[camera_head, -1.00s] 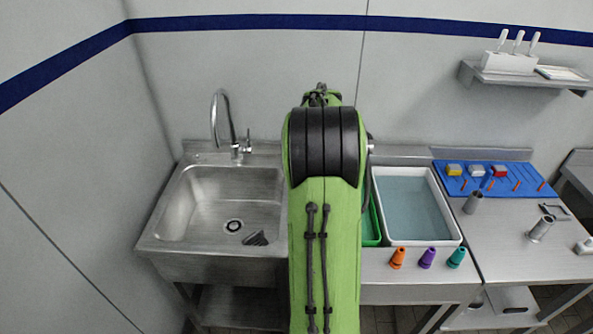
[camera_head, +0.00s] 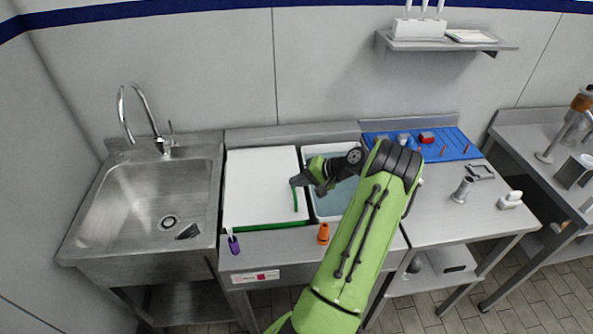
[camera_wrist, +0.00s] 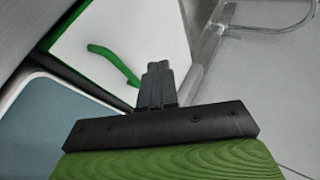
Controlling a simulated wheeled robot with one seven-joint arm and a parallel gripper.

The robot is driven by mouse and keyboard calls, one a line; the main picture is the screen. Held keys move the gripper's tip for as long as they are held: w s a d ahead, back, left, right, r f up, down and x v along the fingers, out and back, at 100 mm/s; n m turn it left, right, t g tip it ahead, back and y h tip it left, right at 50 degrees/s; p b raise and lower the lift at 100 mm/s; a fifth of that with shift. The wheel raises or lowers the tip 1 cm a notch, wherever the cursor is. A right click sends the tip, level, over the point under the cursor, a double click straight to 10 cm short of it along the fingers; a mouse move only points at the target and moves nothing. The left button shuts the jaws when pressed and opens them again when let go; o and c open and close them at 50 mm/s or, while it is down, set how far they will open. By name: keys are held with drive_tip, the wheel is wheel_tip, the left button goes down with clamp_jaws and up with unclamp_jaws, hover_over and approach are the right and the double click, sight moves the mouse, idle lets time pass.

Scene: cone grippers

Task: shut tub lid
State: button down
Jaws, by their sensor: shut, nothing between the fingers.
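The tub's white lid (camera_head: 258,185) lies over the green tub (camera_head: 270,226), whose green edge shows along the front; it looks flat. A green bar handle (camera_head: 296,200) is on the lid's right part. The lid (camera_wrist: 140,30) and its handle (camera_wrist: 112,60) also show in the wrist view. My gripper (camera_head: 297,181) is shut and empty over the lid's right side, close to the handle. In the wrist view its fingertips (camera_wrist: 157,68) are together, just beside the handle's end. I cannot tell whether they touch the lid.
The blue-filled white tub (camera_head: 332,199) stands right of the lid, partly under my arm. A steel sink (camera_head: 140,205) is at left. An orange cone (camera_head: 323,234) and a small purple item (camera_head: 233,243) are along the front edge. A blue pegboard (camera_head: 447,146) lies behind right.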

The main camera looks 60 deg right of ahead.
sight(295, 194)
drive_tip(key=f, duration=0.1)
drive_tip(key=f+b, duration=0.1)
drive_tip(key=f, duration=0.1)
drive_tip(key=s+d+f+b, duration=0.1)
drive_tip(key=f, duration=0.1)
drive_tip(key=shift+s+f, duration=0.1)
drive_tip(key=shift+f, duration=0.1)
drive_tip(key=shift+s+f, duration=0.25)
drive_tip(key=shift+f, duration=0.15)
